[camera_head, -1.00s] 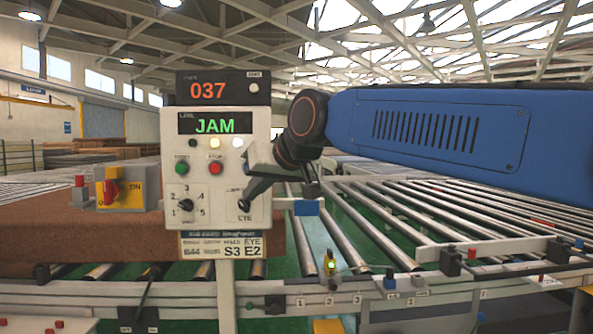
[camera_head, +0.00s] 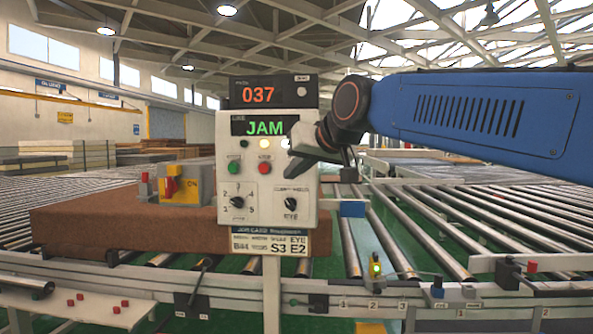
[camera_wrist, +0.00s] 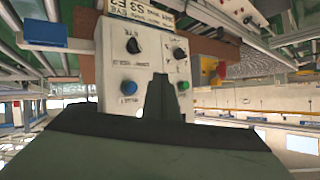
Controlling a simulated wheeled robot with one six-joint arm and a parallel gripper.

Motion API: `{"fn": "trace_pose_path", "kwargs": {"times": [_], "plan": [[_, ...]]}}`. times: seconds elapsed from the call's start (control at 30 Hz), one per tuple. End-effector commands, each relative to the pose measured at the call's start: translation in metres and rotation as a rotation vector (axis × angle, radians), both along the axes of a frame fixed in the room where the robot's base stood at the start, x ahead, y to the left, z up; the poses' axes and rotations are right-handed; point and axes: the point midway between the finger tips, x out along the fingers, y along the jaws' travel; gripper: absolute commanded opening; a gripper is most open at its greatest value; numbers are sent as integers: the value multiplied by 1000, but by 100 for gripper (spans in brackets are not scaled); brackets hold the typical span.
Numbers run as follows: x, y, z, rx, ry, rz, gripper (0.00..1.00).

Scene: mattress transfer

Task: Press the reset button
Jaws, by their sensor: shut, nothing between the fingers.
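The grey control box (camera_head: 225,195) stands upright on a post, with "037" and a green "JAM" on its displays. It has a green button (camera_head: 233,168), a red button (camera_head: 264,168), a numbered knob (camera_head: 237,203) and an eye knob (camera_head: 291,204). My gripper (camera_head: 293,170) is shut and empty in front of the box's right side, above the eye knob. In the wrist view, which is upside down, a blue button (camera_wrist: 129,88) shows beside my gripper (camera_wrist: 160,76); its label is too small to read.
A yellow-and-grey switch box (camera_head: 198,188) with a red handle sits left of the control box, by a brown mattress (camera_head: 85,222). Roller conveyors (camera_head: 455,235) spread behind and right.

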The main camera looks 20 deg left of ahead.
Motion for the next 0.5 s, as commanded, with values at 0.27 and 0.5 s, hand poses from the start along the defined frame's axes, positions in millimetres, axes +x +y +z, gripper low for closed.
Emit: {"fn": "trace_pose_path", "kwargs": {"times": [0.27, 0.5], "plan": [[33, 8, -1, 1, 1, -2, 0], [59, 14, -1, 0, 2, -2, 0]]}}
